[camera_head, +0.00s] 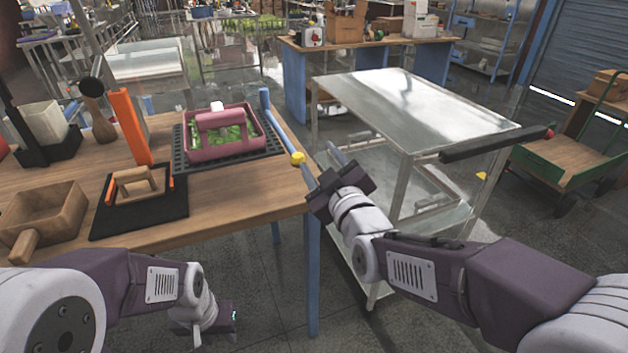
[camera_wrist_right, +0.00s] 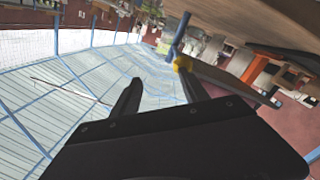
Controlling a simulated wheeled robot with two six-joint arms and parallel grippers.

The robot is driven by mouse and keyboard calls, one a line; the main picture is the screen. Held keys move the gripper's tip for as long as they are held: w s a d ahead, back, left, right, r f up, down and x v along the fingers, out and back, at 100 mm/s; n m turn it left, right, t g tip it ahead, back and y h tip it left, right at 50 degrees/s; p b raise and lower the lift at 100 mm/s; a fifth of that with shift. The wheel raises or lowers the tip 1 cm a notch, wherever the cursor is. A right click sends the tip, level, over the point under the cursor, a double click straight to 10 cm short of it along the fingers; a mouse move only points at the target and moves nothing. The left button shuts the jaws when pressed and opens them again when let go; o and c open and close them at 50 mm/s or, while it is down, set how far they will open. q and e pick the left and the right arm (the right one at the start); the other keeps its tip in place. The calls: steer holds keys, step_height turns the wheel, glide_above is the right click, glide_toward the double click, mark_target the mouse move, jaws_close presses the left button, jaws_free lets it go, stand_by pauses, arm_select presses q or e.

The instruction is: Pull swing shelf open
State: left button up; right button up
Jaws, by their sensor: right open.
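A blue bar (camera_head: 280,128) with a yellow knob (camera_head: 298,158) runs along the right edge of the wooden table (camera_head: 225,205). It may belong to the swing shelf, but I cannot tell the shelf itself for sure. The knob also shows in the right wrist view (camera_wrist_right: 181,63), just beyond one fingertip. My right gripper (camera_head: 316,161) is open and empty beside the knob, at the table's right edge. In the wrist view its fingers (camera_wrist_right: 163,79) stand apart with nothing between them. My left gripper (camera_head: 218,320) hangs low before the table; its fingers are not clear.
On the table are a pink carrier (camera_head: 220,132) on a black grid mat, a wooden box (camera_head: 45,215), a small wooden frame (camera_head: 138,184) and an orange upright (camera_head: 130,125). A metal cart (camera_head: 405,100) with a black handle (camera_head: 495,145) stands close on the right. Floor shows between table and cart.

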mark_target(294, 151)
steer(key=shift+n+y, duration=0.4)
steer(key=shift+y, duration=0.2)
steer(key=w+a+f, duration=0.1)
steer(key=w, duration=0.1)
steer(key=w+a+b, duration=0.1)
steer(key=w+a, duration=0.1)
steer(key=w+a+f, duration=0.1)
steer(key=w+a, duration=0.1)
steer(key=w, duration=0.1)
steer(key=shift+w+a+f, duration=0.1)
steer(key=shift+a+f, duration=0.05)
steer(key=shift+f, duration=0.15)
steer(key=shift+c, duration=0.3)
jaws_close()
stand_by(0.5)
